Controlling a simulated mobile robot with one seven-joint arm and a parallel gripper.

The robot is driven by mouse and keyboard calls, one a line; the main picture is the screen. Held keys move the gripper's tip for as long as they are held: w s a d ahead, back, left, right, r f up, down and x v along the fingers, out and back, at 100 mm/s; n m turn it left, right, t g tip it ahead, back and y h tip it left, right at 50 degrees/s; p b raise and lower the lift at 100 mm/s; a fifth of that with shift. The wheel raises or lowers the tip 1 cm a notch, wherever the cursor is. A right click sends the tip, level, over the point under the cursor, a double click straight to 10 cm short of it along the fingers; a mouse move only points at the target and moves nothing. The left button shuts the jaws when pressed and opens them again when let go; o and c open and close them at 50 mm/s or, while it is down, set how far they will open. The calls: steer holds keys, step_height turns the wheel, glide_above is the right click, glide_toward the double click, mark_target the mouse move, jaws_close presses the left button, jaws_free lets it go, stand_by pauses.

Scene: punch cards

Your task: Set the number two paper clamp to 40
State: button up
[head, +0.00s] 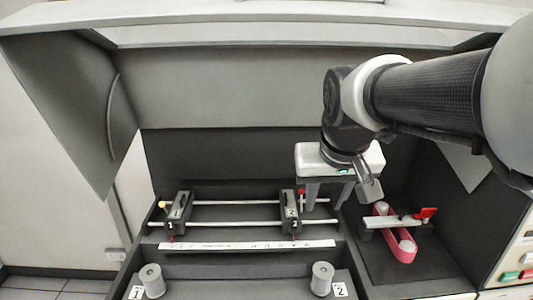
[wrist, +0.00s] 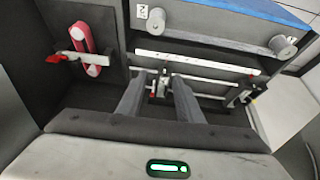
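The number two paper clamp (head: 291,210) is a black block marked 2 on two metal rails, at their right part. A red-tipped pointer on it reaches the white ruler strip (head: 250,245); the numbers are too small to read. My gripper (head: 325,205) is open, pointing down, just right of and behind the clamp in the head view. In the wrist view my gripper (wrist: 163,76) has its two grey fingers apart, with part of the clamp (wrist: 160,87) visible between them. I cannot tell whether a finger touches it. No object is held.
The number one clamp (head: 177,211) sits at the rails' left end. Two grey rollers, marked 1 (head: 152,281) and 2 (head: 322,279), stand in front. A red belt piece with a lever (head: 397,232) lies to the right. Dark walls enclose the bay.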

glide_toward(294, 217)
steer(key=shift+g, duration=0.3)
steer(key=x, duration=0.8)
steer(key=shift+w+d, duration=0.1)
steer(key=shift+w, duration=0.05)
jaws_close()
